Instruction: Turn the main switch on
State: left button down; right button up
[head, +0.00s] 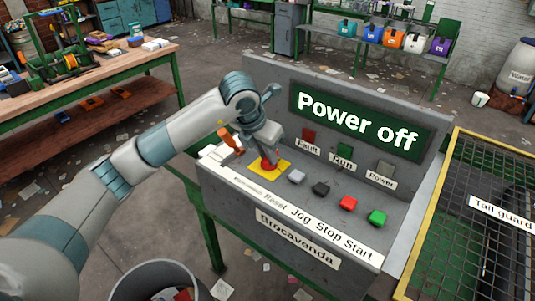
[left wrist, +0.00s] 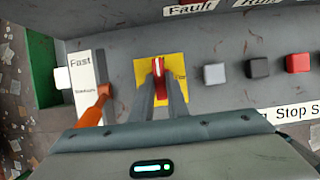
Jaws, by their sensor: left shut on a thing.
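The main switch (head: 269,166) is a red handle on a yellow plate (head: 283,171) at the left of the grey control panel (head: 330,205). In the left wrist view the red handle (left wrist: 158,66) stands between the fingers and points along the picture's height. My left gripper (head: 266,160) reaches down onto it and its fingers are shut on the handle. The wrist and fingers partly hide the switch in the head view. The display (head: 357,121) reads "Power off". The Power lamp (head: 384,168) looks grey and unlit. My right gripper is not in view.
An orange lever (head: 231,139) stands close left of my gripper, beside a "Fast" label (left wrist: 81,65). Grey, black, red (head: 347,203) and green (head: 377,217) buttons line the panel to the right. A yellow-framed tail guard (head: 448,190) is at far right; a bin (head: 160,265) stands in front.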

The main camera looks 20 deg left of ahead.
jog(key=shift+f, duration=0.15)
